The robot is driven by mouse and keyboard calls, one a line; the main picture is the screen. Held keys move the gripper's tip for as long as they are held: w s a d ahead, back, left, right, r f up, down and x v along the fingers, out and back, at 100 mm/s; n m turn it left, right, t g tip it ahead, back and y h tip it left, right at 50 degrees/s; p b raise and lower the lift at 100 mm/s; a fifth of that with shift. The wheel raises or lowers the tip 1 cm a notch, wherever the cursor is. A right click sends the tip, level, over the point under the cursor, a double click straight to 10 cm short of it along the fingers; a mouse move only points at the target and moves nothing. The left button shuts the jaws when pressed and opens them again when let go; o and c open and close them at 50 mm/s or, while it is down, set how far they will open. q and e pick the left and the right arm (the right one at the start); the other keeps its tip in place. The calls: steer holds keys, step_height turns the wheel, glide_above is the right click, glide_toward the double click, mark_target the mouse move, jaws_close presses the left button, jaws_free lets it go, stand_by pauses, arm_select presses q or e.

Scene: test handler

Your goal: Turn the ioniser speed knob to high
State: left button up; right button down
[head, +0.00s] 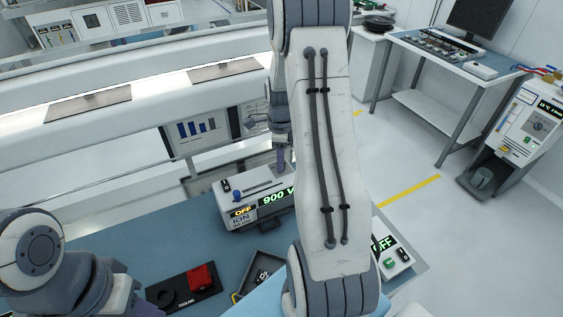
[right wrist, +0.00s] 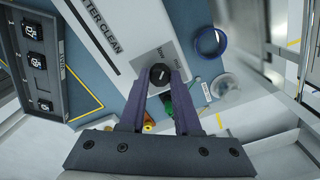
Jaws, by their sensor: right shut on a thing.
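My right gripper (right wrist: 161,80) is shut on the knob, one purple finger on each side. In the head view my right gripper (head: 281,160) is over the box's back, and the knob is hidden. My left arm is at lower left; its fingertips cannot be made out.
A red block (head: 200,278) sits on a black tooling plate, next to a black tray (head: 262,272). A second boxed unit (head: 391,258) reading "OFF" is right of my arm. A blue ring (right wrist: 211,42) and a clear dish (right wrist: 224,86) lie near the knob.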

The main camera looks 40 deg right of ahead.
steer(key=m, duration=0.3)
steer(key=shift+p, duration=0.3)
steer(key=m, duration=0.3)
steer(key=shift+m, duration=0.3)
steer(key=m+p, duration=0.1)
steer(key=m, duration=0.1)
steer(key=shift+m, duration=0.7)
